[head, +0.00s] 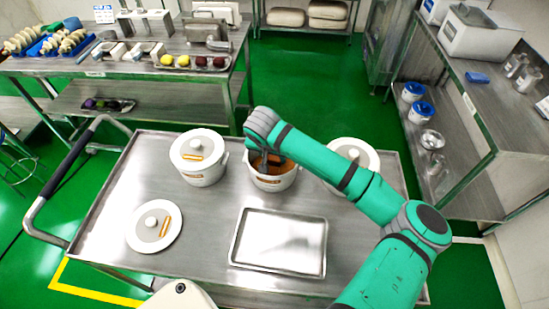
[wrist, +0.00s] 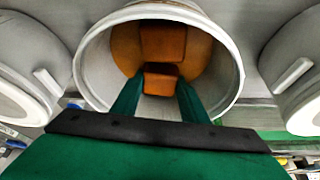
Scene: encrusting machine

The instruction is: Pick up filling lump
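In the wrist view, the two green fingers of my gripper (wrist: 160,88) reach into an open white pot (wrist: 88,65). An orange-brown filling lump (wrist: 161,69) sits between the fingertips, one finger on each side. A second orange-brown block (wrist: 163,42) shows just beyond it, against the brown filling in the pot. The fingers are apart and close to the lump's sides; I cannot tell whether they press on it. In the head view, the pot (head: 270,184) stands on the steel cart, and my arm and gripper partly cover its mouth.
Lidded white pots stand left (head: 201,172) and right (head: 352,153) of the open pot. A loose lid (head: 154,225) and an empty steel tray (head: 280,240) lie on the cart (head: 200,225). A table with food trays (head: 196,62) stands behind; shelves (head: 480,90) stand at right.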

